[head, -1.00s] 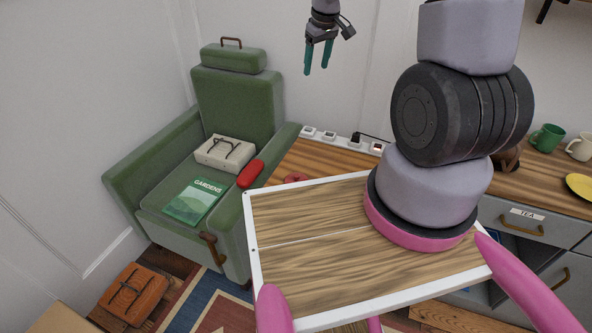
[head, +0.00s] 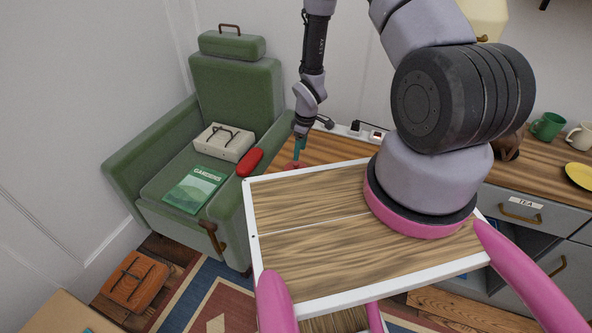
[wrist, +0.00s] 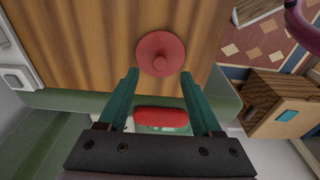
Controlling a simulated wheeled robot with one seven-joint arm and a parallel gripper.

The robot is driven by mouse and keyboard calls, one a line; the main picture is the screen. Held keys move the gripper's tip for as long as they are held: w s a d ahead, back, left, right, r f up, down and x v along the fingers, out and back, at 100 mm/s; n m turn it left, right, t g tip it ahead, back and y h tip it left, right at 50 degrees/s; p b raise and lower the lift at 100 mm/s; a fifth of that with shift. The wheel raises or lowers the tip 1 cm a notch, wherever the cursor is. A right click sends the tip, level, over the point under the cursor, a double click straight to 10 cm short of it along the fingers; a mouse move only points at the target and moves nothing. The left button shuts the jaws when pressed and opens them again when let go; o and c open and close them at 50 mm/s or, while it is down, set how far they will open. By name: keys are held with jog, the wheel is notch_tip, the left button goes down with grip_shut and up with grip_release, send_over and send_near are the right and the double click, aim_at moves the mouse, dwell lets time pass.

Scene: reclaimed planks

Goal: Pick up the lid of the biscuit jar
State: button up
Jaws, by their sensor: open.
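A round red lid (wrist: 160,54) with a small knob lies on the wooden counter in the wrist view. In the head view only a little of the lid (head: 290,166) shows, beside my gripper and near the white-rimmed board. My gripper (wrist: 159,76) is open and empty, pointing down, with its teal fingers apart and the lid just beyond the fingertips. In the head view my gripper (head: 299,148) is over the counter's left end. I cannot tell how high it is above the lid. I cannot make out the jar itself.
A green armchair (head: 238,105) stands left of the counter (head: 335,150), with a red oblong thing (head: 249,162) on its arm. White sockets (head: 355,130) line the counter's back edge. Mugs (head: 548,126) and a yellow plate (head: 582,176) are at the right.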

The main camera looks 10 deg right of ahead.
aim_at(296, 163)
jog(key=shift+w+a+f, duration=0.1)
jog(key=shift+a+f, duration=0.1)
jog(key=shift+f, duration=0.85)
jog(key=shift+w+a+f, duration=0.15)
jog(key=shift+a+f, duration=0.05)
jog(key=shift+f, duration=0.8)
jog(key=shift+w+a+f, duration=0.1)
jog(key=shift+a+f, duration=0.1)
jog(key=shift+f, duration=0.85)
grip_shut()
